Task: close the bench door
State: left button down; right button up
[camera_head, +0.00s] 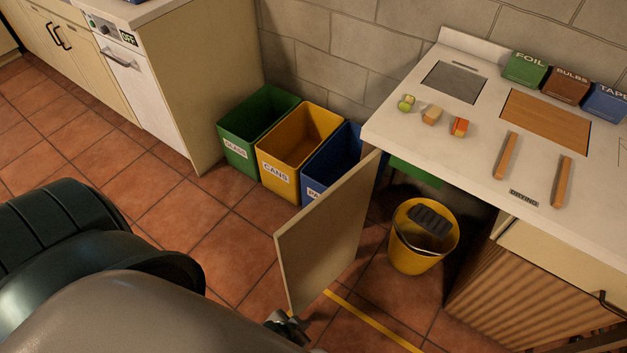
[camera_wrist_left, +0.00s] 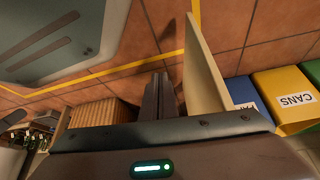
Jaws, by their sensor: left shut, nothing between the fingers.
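The bench door (camera_head: 330,232) is a thin beige panel. It stands open, swung out from the white-topped bench (camera_head: 470,125), with the space under the bench showing behind it. In the left wrist view the door (camera_wrist_left: 203,75) rises just right of my fingers. My left gripper (camera_head: 284,326) is at the door's lower near corner in the head view, partly hidden by my own arm. In the left wrist view my left gripper (camera_wrist_left: 158,98) has its fingers together, with nothing between them. I cannot tell whether it touches the door. My right gripper is in neither view.
A yellow bucket (camera_head: 418,250) stands on the tiles under the bench, right of the door. Green (camera_head: 238,151), yellow (camera_head: 277,174) and blue (camera_head: 316,177) bins stand left of the door. A yellow line (camera_head: 372,322) crosses the floor. Open tiles lie at left.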

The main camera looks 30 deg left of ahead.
aim_at(315, 248)
jog(key=j+z, duration=0.2)
jog(key=j, duration=0.3)
jog(key=j+z, duration=0.2)
jog(key=j, duration=0.35)
jog(key=k+j+z, duration=0.25)
jog(key=j, duration=0.25)
jog(key=j+z, duration=0.2)
jog(key=j, duration=0.3)
jog(key=j+z, duration=0.25)
jog(key=j, duration=0.3)
jog(key=k+j+u, duration=0.1)
jog(key=k+j, duration=0.15)
jog(key=k, duration=0.3)
jog(key=k+j+u, duration=0.1)
jog(key=k+j, duration=0.2)
jog(key=k, duration=0.2)
jog(key=k+j+u, duration=0.15)
jog(key=k+j, duration=0.2)
jog(key=k, duration=0.15)
